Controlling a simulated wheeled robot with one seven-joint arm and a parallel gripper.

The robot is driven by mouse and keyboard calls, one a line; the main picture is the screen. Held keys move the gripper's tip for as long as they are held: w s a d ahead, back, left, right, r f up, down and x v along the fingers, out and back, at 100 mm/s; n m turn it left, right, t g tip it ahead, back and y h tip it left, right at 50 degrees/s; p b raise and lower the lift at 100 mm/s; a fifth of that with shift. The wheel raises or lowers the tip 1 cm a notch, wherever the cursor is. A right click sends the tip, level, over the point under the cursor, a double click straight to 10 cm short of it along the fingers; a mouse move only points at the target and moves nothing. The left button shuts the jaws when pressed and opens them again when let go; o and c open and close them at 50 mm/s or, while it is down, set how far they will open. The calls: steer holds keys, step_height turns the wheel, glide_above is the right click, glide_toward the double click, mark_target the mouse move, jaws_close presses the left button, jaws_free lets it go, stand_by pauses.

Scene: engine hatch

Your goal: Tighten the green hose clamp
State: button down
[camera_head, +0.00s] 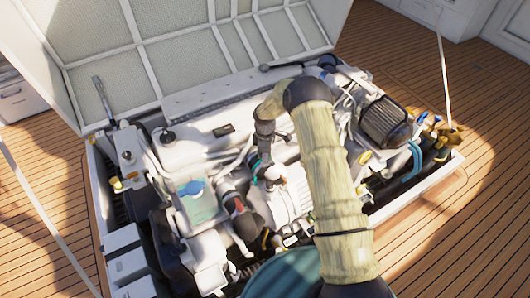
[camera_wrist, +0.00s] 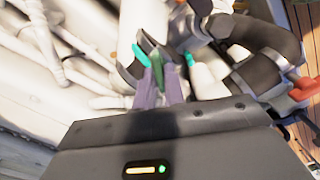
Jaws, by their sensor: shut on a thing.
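In the wrist view, my gripper (camera_wrist: 158,78) has its two purple-grey fingers closed on a dark green piece of the green hose clamp (camera_wrist: 157,66). Teal parts of the clamp show on both sides of the fingers. The clamp sits by a dark hose end with light metal fittings beside it. In the head view, my gripper (camera_head: 263,148) points down into the middle of the engine. A small teal part of the clamp (camera_head: 257,168) shows just below it. My arm and gripper hide some of this area, and the clamp's tightness cannot be told.
The white engine (camera_head: 205,150) fills the open hatch, with the raised lid (camera_head: 150,60) behind. Black hoses with a red fitting (camera_wrist: 303,88) lie close on the right in the wrist view. A dark ribbed filter (camera_head: 385,122) stands at right. Wooden deck (camera_head: 485,110) surrounds the hatch.

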steer(key=m, duration=0.5)
steer(key=shift+r+m, duration=0.1)
steer(key=shift+m, duration=0.2)
steer(key=m, duration=0.5)
steer(key=shift+w+m+p, duration=0.1)
steer(key=shift+m+p, duration=0.25)
steer(key=shift+m, duration=0.05)
steer(key=c, duration=1.5)
jaws_free()
step_height(320, 180, up, 17)
steer(key=shift+r+p, duration=0.15)
steer(key=shift+p, duration=0.7)
